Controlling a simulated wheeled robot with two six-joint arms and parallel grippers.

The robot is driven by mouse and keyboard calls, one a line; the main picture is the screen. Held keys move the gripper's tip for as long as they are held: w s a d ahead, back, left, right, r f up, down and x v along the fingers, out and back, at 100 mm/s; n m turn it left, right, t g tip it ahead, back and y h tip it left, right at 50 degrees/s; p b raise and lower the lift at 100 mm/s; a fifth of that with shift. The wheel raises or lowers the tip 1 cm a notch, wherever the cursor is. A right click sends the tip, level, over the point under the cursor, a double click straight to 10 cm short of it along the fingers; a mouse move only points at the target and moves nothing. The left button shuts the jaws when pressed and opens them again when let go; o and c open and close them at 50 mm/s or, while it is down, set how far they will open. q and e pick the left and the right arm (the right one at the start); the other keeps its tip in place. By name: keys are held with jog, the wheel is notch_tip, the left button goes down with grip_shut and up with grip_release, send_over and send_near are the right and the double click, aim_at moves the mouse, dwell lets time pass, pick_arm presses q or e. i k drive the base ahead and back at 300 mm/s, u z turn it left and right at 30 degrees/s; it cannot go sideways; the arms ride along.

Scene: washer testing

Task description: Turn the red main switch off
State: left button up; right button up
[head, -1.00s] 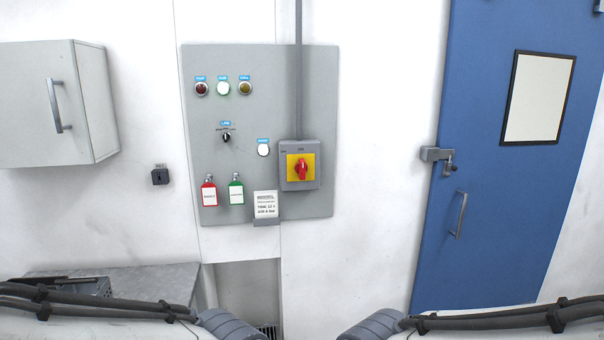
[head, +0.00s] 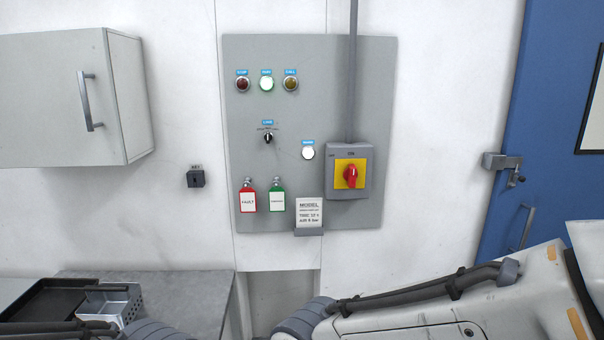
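The red main switch (head: 350,176) is a red rotary knob on a yellow plate, in a grey box at the right of the grey wall panel (head: 250,210). Its handle stands roughly upright, beneath the "ON" label. Parts of both my arms show along the bottom of the head view, the right one reaching across low in front of the wall. Neither gripper is in view, and nothing touches the switch.
The panel also holds a red lamp (head: 242,84), a lit white-green lamp (head: 266,84), an amber lamp (head: 290,84), a black selector (head: 268,138), a lit white button (head: 308,152), red and green tags and a card (head: 309,212). A cabinet (head: 70,100), a counter (head: 190,295) and a blue door (head: 530,110) flank it.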

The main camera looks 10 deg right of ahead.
aim_at(350, 175)
jog(key=u, duration=0.25)
jog(key=i, duration=0.85)
jog(key=z, duration=0.05)
